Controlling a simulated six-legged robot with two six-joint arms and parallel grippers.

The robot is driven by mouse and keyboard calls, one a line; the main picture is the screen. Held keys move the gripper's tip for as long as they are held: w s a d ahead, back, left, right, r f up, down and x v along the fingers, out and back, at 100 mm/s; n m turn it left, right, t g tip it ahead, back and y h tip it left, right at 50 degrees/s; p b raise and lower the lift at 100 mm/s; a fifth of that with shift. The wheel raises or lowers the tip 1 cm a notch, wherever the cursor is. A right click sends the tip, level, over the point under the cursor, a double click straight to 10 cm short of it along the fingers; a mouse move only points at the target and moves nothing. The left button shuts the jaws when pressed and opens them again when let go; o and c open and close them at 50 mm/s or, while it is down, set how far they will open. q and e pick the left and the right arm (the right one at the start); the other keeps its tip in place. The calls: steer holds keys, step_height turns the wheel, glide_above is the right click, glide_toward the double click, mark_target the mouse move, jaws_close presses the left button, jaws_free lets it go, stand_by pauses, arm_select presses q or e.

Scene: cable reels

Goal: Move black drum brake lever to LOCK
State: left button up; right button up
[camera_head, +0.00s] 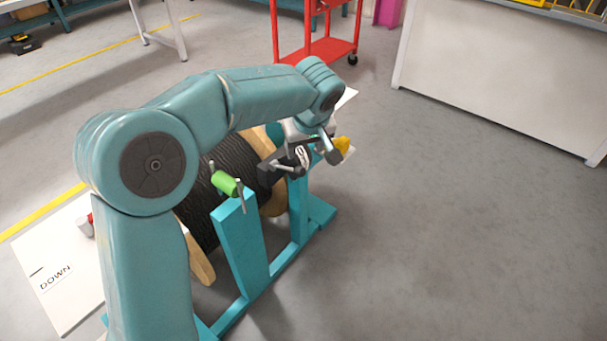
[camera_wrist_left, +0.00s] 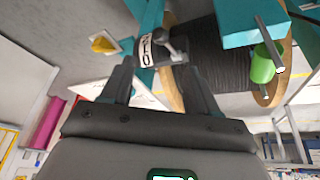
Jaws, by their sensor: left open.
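The black drum (camera_head: 237,170) is a reel of dark ribbed cable with wooden flanges, held in a teal stand (camera_head: 243,240). It also shows in the wrist view (camera_wrist_left: 208,58). In the wrist view, a grey brake lever (camera_wrist_left: 172,47) with a rounded knob sits on a dark mount beside the drum. A white label (camera_wrist_left: 145,47) with dark lettering is next to it; I cannot read it surely. My left gripper (camera_head: 298,164) is over the lever end of the stand. Its two dark fingers are apart (camera_wrist_left: 157,78), with the lever just beyond their tips. My right gripper is not in view.
A yellow part (camera_head: 343,146) is beyond my gripper. A white panel marked DOWN (camera_head: 60,270) is at the lower left. A red cart (camera_head: 318,48) stands behind. The floor at right is clear.

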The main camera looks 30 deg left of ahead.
mark_target(301, 170)
arm_select(q)
steer(key=b+x, duration=0.4)
steer(key=x, duration=1.1)
steer(key=shift+s+f, duration=0.1)
steer(key=shift+f, duration=0.05)
steer(key=shift+d, duration=0.1)
jaws_close()
